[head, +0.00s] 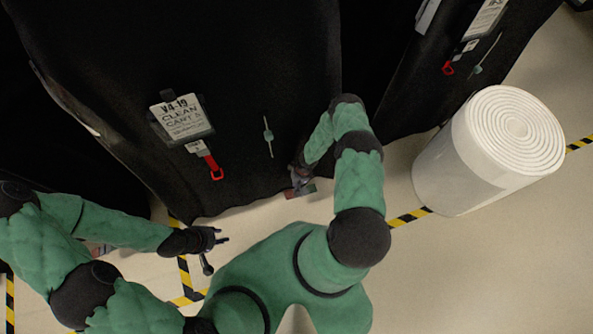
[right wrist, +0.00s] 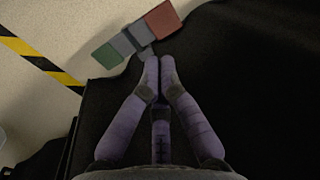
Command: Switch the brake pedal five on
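In the right wrist view the brake pedal (right wrist: 161,20) has a red end, a grey middle and a green end. My right gripper (head: 298,172) is at the pedal, partly hidden by the arm. In the right wrist view my right gripper (right wrist: 158,62) has its fingertips together, close to the grey middle; I cannot tell whether they touch. My left gripper (head: 218,250) is open and empty, left of the pedal.
A white roll (head: 490,150) stands on the floor at the right. Another covered cart (head: 420,85) is at the upper right. Yellow-black tape (head: 410,217) marks the floor. The floor at the lower right (head: 480,270) is clear.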

